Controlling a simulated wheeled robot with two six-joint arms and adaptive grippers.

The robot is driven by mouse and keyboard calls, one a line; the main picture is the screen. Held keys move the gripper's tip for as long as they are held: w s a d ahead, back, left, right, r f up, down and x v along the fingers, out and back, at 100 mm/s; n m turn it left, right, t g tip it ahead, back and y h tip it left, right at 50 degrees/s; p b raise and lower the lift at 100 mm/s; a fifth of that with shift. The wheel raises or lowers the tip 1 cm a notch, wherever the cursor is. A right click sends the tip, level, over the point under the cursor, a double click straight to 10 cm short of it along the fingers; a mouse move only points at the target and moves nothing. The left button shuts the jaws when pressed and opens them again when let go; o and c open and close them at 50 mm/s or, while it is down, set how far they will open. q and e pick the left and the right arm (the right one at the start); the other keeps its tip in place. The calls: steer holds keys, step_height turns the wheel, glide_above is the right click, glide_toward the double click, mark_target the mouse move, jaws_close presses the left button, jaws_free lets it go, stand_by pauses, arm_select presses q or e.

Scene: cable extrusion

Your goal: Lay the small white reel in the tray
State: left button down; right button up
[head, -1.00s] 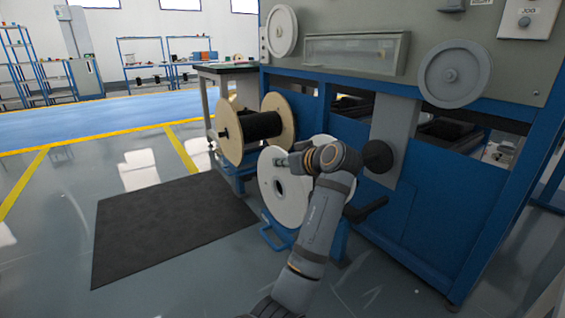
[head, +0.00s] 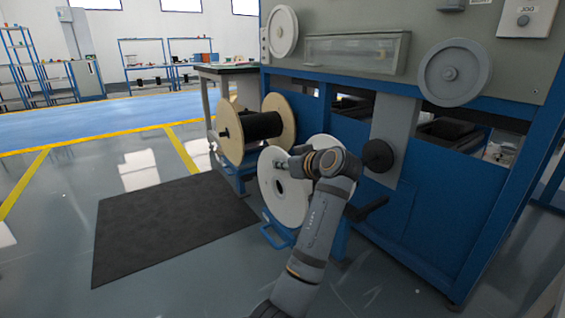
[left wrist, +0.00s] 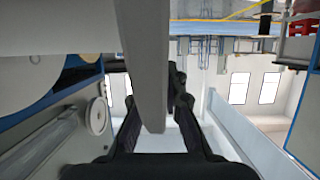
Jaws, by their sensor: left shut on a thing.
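A white reel (head: 290,205) with a dark centre hole stands upright at the blue stand in the middle of the head view. My left gripper (head: 281,167) is at the upper part of its flange, partly hidden by my own wrist. In the left wrist view, a pale slab (left wrist: 148,50), which looks like the reel's flange edge, lies between the fingers of my left gripper (left wrist: 150,95), which is shut on it. I cannot make out a tray. My right gripper is not in view.
A wooden reel with black cable (head: 263,125) stands just behind. The blue and grey machine (head: 415,215) closes off the right side, with a dark round knob (head: 378,155) near my wrist. A dark mat (head: 165,230) lies on open floor at left.

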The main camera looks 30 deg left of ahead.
arm_select(q)
steer(key=shift+d+f, duration=0.2)
steer(key=shift+f, duration=0.8)
steer(key=c, duration=1.4)
jaws_free()
steer(key=shift+w, duration=0.1)
steer(key=shift+o, duration=0.2)
step_height(320, 180, up, 11)
steer(key=shift+a+f, duration=0.1)
steer(key=shift+a, duration=0.05)
steer(key=shift+f, duration=0.1)
